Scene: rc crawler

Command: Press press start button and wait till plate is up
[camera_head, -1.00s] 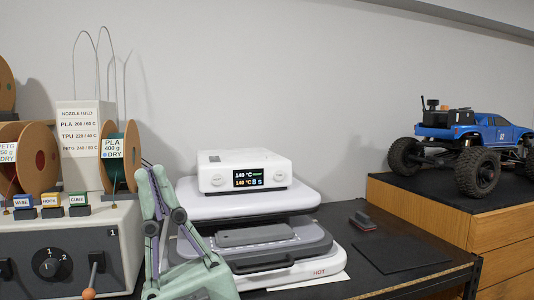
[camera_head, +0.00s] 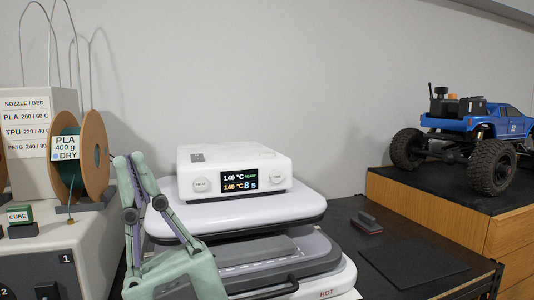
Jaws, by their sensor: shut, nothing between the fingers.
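The white heat press control box (camera_head: 235,160) sits on a pale upper plate (camera_head: 300,205). Its display (camera_head: 248,178) reads 140 °C READY and 140 °C with 8 s. A round button marked HEAT (camera_head: 200,185) is left of the display and another round button (camera_head: 277,178) is right of it. Below is a grey lower plate (camera_head: 318,248) on a white base marked HOT (camera_head: 326,293). The upper plate looks raised above it. My green gripper (camera_head: 130,158) points up at the press's left side, shut and empty, apart from the buttons. It hides the press's left end.
A printer-like box (camera_head: 60,245) with a teal filament spool (camera_head: 95,155) stands at left. A small stamp-like block (camera_head: 367,222) and a black mat (camera_head: 415,262) lie on the dark table right of the press. A blue crawler (camera_head: 480,122) stands on a wooden cabinet (camera_head: 510,235).

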